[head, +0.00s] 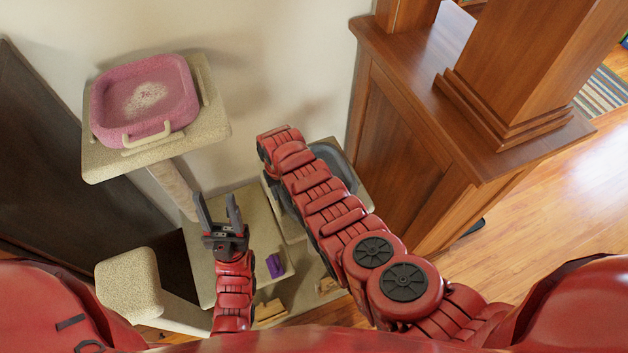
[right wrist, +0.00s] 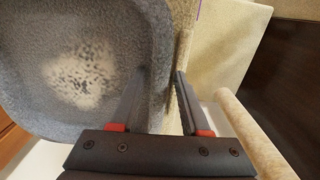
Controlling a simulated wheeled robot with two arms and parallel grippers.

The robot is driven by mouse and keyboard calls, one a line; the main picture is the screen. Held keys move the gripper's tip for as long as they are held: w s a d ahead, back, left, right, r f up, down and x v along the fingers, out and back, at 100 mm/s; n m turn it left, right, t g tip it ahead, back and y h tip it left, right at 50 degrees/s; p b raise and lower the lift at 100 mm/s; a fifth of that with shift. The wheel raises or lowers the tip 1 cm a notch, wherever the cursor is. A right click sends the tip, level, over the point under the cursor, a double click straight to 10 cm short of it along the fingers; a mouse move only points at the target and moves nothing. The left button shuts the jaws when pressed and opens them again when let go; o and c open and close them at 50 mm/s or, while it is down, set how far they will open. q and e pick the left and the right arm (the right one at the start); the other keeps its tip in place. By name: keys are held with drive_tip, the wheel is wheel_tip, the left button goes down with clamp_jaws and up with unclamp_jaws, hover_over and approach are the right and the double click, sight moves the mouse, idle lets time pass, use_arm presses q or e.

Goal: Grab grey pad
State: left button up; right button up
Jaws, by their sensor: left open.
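The grey pad (right wrist: 45,105), a tray-like cushion with raised sides and a pale speckled middle, fills the left of the right wrist view. In the head view, part of the grey pad (head: 333,158) shows on a low beige platform, partly hidden by my right arm. My right gripper (right wrist: 160,80) is open at the pad's edge, with one finger over the pad's side and the other just outside it. I cannot tell whether either finger touches the pad. My left gripper (head: 217,212) is open and empty, in front of the cat tree.
A pink pad (head: 110,105) lies on the cat tree's upper platform (head: 215,128). A beige block (head: 128,284) is at the lower left. A purple item (head: 275,265) lies on a lower shelf. A wooden cabinet (head: 400,150) stands close on the right; open floor (head: 540,240) lies beyond.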

clamp_jaws()
drive_tip(key=shift+w+r, duration=0.1)
drive_tip(key=shift+r, duration=0.05)
